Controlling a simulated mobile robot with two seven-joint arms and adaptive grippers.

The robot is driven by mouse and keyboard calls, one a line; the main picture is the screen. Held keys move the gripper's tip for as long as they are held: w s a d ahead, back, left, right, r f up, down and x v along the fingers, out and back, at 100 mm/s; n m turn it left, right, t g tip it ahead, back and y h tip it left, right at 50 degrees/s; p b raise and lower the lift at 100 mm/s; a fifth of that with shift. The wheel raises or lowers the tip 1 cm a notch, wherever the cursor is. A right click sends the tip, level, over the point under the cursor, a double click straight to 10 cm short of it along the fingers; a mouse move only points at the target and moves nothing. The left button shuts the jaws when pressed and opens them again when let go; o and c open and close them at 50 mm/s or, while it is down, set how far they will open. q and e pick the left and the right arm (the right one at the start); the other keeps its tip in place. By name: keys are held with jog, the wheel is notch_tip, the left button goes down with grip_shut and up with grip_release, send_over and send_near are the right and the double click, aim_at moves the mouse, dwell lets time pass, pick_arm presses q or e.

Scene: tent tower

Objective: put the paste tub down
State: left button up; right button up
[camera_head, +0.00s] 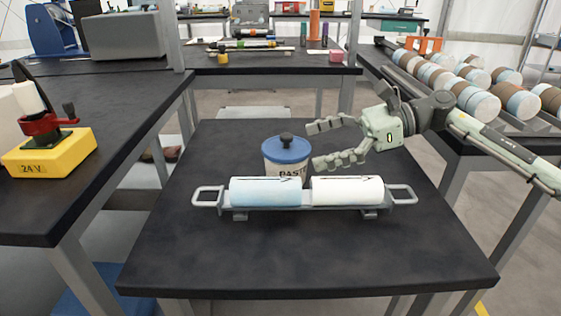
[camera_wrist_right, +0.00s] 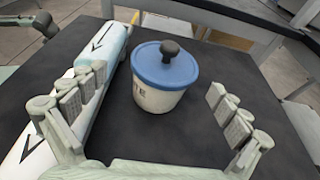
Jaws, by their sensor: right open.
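The paste tub (camera_head: 285,160) is a white tub with a blue lid and a dark knob. It stands upright on the dark table (camera_head: 300,262), behind the tray with two rolls. My right gripper (camera_head: 317,145) is open, just to the right of the tub. In the right wrist view the tub (camera_wrist_right: 163,85) stands beyond and between the spread fingers (camera_wrist_right: 160,100), and neither finger appears to touch it. The tub's lower front is partly hidden by the rolls in the head view.
A grey handled tray (camera_head: 403,195) holds a light blue roll (camera_head: 264,191) and a white roll (camera_head: 347,191) in front of the tub. A yellow 24 V block (camera_head: 48,153) sits on the left table. Several rolls (camera_head: 473,100) lie on a rack at right. The table's front is clear.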

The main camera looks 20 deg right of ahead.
aim_at(290, 144)
jog(key=a, duration=0.1)
jog(key=w+a+p, duration=0.1)
jog(key=a, duration=0.1)
jog(key=w+a, duration=0.1)
jog(key=shift+a+f, duration=0.35)
jog(key=shift+a, duration=0.15)
pick_arm(q)
jog(key=x, duration=0.3)
jog(key=shift+s+d+f, duration=0.2)
jog(key=shift+d+f, duration=0.1)
jog(key=shift+f, duration=0.2)
pick_arm(e)
jog(key=shift+c, duration=0.2)
jog(key=c, duration=1.2)
jog(key=shift+c, duration=0.6)
